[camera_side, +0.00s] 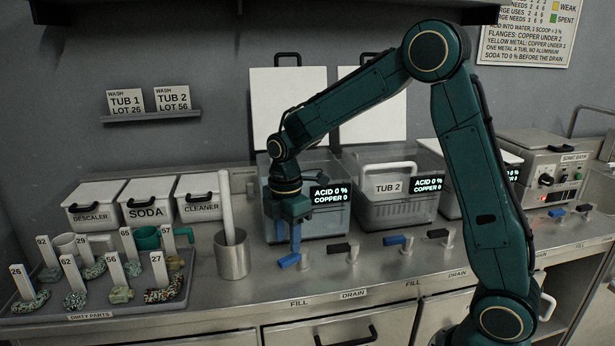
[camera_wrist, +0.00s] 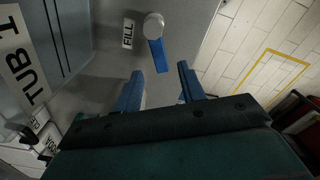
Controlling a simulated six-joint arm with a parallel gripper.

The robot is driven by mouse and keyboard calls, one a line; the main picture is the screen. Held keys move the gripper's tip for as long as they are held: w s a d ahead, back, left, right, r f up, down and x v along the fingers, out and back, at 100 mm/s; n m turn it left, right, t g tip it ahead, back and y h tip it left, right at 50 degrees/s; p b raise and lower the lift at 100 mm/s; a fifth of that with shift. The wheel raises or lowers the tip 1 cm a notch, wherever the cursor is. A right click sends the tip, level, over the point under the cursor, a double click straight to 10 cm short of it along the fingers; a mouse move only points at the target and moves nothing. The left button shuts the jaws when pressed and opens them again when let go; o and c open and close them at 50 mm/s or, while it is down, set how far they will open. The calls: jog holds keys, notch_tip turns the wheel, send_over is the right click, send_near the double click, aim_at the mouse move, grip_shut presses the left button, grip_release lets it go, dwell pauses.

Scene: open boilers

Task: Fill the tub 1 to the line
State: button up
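Tub 1 (camera_side: 330,227) is a clear-walled tub behind my gripper, its display reading acid 0 % and copper 0. No water level or line can be made out in it. Its wall and "TUB 1" label (camera_wrist: 24,62) show at the left of the wrist view. The blue fill lever (camera_side: 289,261) sits on the counter in front of it. In the wrist view the lever (camera_wrist: 159,56) extends from a round metal post beside the "FILL" label. My gripper (camera_side: 296,242) points down by the lever. Its blue fingers (camera_wrist: 160,88) are apart and empty, with the lever ahead of the gap; contact is unclear.
A black drain lever (camera_side: 338,248) is just right of the fill lever. Tub 2 (camera_side: 375,213) holds a basket to the right. A metal beaker (camera_side: 232,255) with a rod stands left. The dirty-parts tray (camera_side: 95,308) holds several tagged parts. The counter's front edge is close.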

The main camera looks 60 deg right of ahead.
aim_at(288, 258)
jog(key=shift+f, duration=2.35)
grip_shut()
